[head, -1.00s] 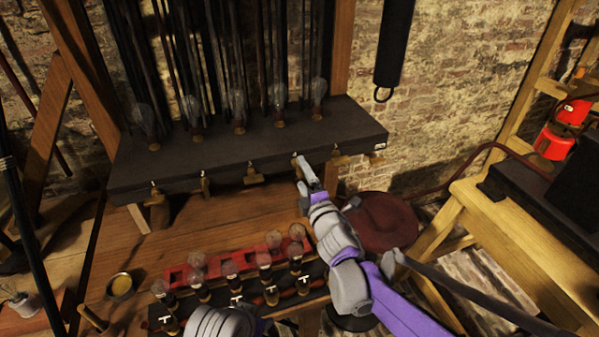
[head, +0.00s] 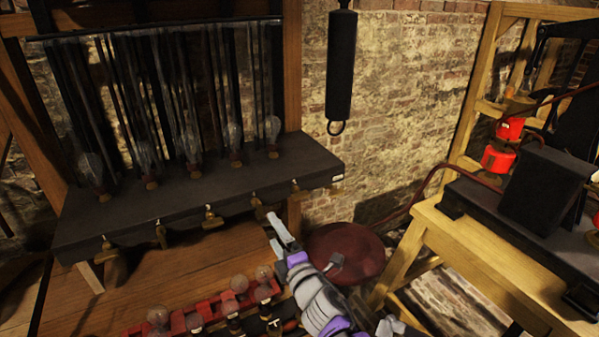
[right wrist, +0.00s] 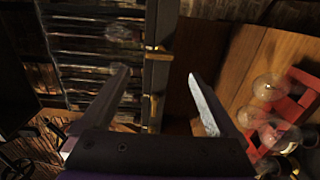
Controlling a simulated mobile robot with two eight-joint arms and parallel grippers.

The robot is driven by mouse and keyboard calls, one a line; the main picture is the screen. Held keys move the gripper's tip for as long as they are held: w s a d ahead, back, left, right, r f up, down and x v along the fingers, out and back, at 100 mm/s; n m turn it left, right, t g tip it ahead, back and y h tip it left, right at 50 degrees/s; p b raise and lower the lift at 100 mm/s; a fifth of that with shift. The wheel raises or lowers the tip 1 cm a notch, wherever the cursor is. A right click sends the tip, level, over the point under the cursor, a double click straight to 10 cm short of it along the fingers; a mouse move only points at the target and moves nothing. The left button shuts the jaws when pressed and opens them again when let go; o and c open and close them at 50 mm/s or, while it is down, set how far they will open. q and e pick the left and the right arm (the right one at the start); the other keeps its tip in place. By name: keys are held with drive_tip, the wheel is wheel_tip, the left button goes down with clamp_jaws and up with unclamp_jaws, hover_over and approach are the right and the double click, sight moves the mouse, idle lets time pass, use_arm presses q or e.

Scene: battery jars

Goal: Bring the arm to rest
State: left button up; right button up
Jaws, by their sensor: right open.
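My right gripper (head: 272,222) is in the middle of the head view, just in front of the dark shelf's front edge and its brass taps. In the right wrist view its two fingers (right wrist: 158,95) are spread apart with nothing between them. Beyond them is the shelf's dark edge (right wrist: 160,60) with brass fittings. I cannot tell in the head view how far the fingertips are from the nearest tap. My right arm (head: 320,298) reaches in from the bottom. My left gripper is not in view.
A black shelf (head: 200,190) carries several glass bulbs. A red rack (head: 205,312) with bulbs stands below, and shows in the right wrist view (right wrist: 287,103). A round dark red stool (head: 350,250) is right of the gripper. A yellow wooden bench (head: 450,235) stands farther right.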

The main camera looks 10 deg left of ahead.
drive_tip(key=s+d+f+m+g+h, duration=0.1)
drive_tip(key=s+d+f+m+h, duration=0.15)
drive_tip(key=d+m, duration=0.35)
drive_tip(key=s+d+f+m+h, duration=0.1)
drive_tip(key=d+m+h, duration=0.25)
drive_tip(key=d, duration=0.45)
drive_tip(key=s+d+f+m+g+h, duration=0.1)
drive_tip(key=s+d+m+h, duration=0.2)
drive_tip(key=d, duration=0.4)
drive_tip(key=s+d+f+m+g, duration=0.2)
drive_tip(key=s+f+m, duration=0.1)
drive_tip(key=s, duration=0.3)
drive_tip(key=s+d+f+m+g, duration=0.3)
drive_tip(key=s+f+m, duration=0.1)
drive_tip(key=s, duration=0.3)
drive_tip(key=s+d+f+m+g+h, duration=0.1)
drive_tip(key=s+d+f+m+g, duration=0.1)
drive_tip(key=s, duration=0.5)
wheel_tip(320, 180, down, 2)
drive_tip(key=d+m, duration=0.1)
drive_tip(key=m, duration=0.2)
drive_tip(key=shift+d+f+m, duration=0.1)
drive_tip(key=shift+m, duration=0.15)
